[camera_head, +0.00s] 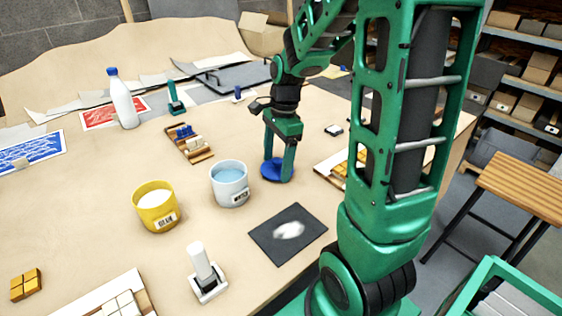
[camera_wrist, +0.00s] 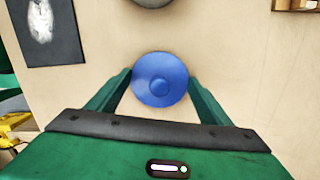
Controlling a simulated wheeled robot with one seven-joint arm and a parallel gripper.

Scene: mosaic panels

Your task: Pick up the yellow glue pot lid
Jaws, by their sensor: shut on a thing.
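My gripper (camera_head: 279,172) is shut on a round blue lid (camera_head: 272,168) at or just above the table top; I cannot tell if it touches the table. In the wrist view, the blue lid (camera_wrist: 160,80) with its raised centre knob sits between the fingertips. The yellow pot (camera_head: 155,209), with white contents and a label, stands open on the table to the left. A pale grey-blue pot (camera_head: 229,188) with blue contents stands open between it and my gripper. I cannot make out a yellow lid clearly.
A dark panel with a white patch (camera_head: 288,234) lies in front of my gripper. A wooden tray of small tiles (camera_head: 189,145) and a white bottle (camera_head: 122,100) are further back. A white-handled tool (camera_head: 205,272) stands near the front edge. Table (camera_head: 95,190) is bare left of the yellow pot.

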